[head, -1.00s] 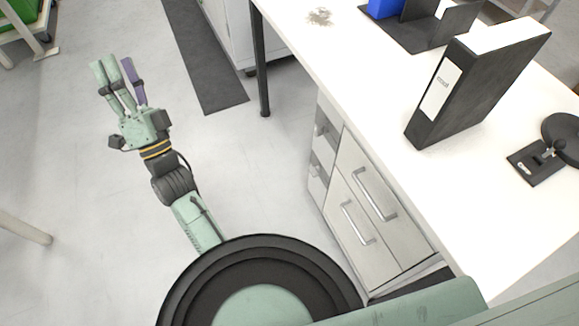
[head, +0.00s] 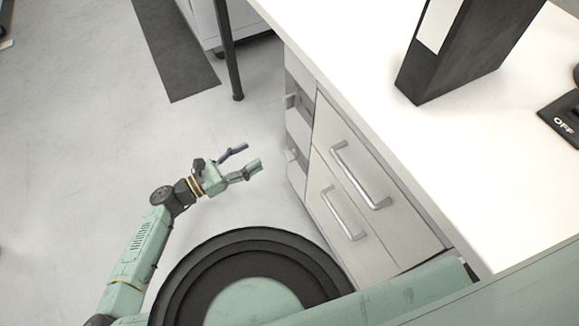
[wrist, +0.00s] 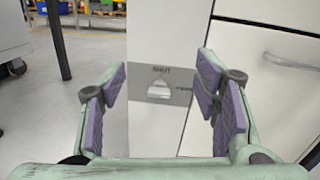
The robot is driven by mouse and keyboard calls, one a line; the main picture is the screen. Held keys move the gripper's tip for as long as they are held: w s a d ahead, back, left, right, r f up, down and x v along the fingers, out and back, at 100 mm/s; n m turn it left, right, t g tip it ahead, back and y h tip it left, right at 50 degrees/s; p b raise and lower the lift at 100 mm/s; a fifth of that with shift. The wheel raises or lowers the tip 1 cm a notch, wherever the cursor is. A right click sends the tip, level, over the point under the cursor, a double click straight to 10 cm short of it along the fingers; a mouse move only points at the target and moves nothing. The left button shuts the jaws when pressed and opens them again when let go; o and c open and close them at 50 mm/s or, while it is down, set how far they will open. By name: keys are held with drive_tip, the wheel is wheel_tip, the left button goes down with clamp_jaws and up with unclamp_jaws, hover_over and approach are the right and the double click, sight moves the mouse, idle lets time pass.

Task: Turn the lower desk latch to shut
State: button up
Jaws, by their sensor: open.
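The lower desk latch (head: 292,154) is a small pale metal knob on the narrow end panel of the desk's drawer unit. In the wrist view the latch (wrist: 159,90) sits below a printed SHUT label, with a thin grey part reaching right from it; its exact turn is hard to tell. My gripper (head: 254,156) is open and empty, left of the latch and apart from it. In the wrist view my gripper (wrist: 160,78) has its purple-padded fingers spread on either side of the latch, pointing at the panel.
An upper latch (head: 291,100) sits above on the same panel. Drawers with bar handles (head: 345,212) face right of it. The white desktop (head: 480,170) overhangs, carrying a black binder (head: 455,60). A dark desk leg (head: 229,60) stands behind.

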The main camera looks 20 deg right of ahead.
drive_tip(key=m+g+b, duration=0.2)
drive_tip(key=b, duration=0.4)
approach(286, 156)
drive_tip(key=d, duration=0.3)
drive_tip(key=w+d, duration=0.1)
drive_tip(key=d, duration=0.5)
drive_tip(key=shift+w+d, duration=0.25)
drive_tip(key=shift+w, duration=0.1)
drive_tip(key=c, duration=1.1)
drive_tip(key=shift+c, duration=0.2)
